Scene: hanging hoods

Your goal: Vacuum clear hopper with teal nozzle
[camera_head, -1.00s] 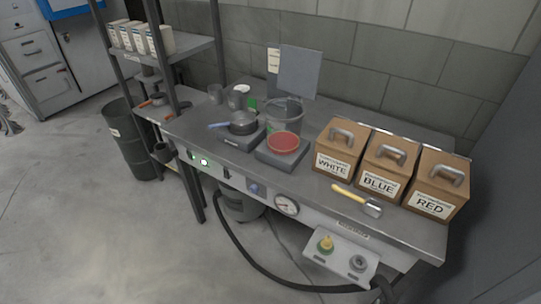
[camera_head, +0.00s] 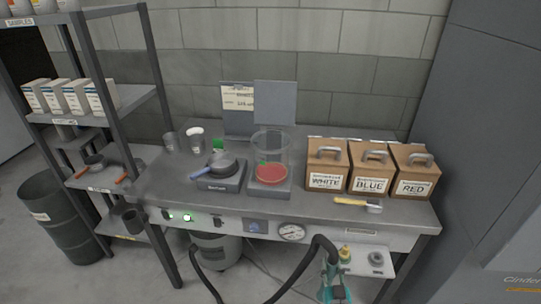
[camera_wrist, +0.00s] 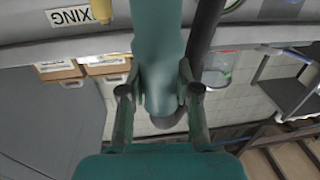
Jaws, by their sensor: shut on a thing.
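The clear hopper (camera_head: 272,145) is a see-through cylinder standing upright on a grey square base (camera_head: 283,190) on the bench, with red material (camera_head: 271,175) at its bottom. It seems to show in the wrist view (camera_wrist: 217,66), tipped by the camera's angle. My gripper (camera_wrist: 160,93) is shut on the teal nozzle (camera_wrist: 157,40), with one finger on each side of it. In the head view the teal nozzle (camera_head: 331,270) is low at the front of the bench, well apart from the hopper. A black hose (camera_head: 297,270) rises to its top.
A pan (camera_head: 222,163) sits left of the hopper. Boxes marked WHITE (camera_head: 327,167), BLUE (camera_head: 371,170) and RED (camera_head: 413,175) stand right, with a yellow-handled scoop (camera_head: 352,201) before them. A front holder has a yellow nozzle (camera_head: 345,253). A grey vacuum drum (camera_head: 215,250) is under the bench.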

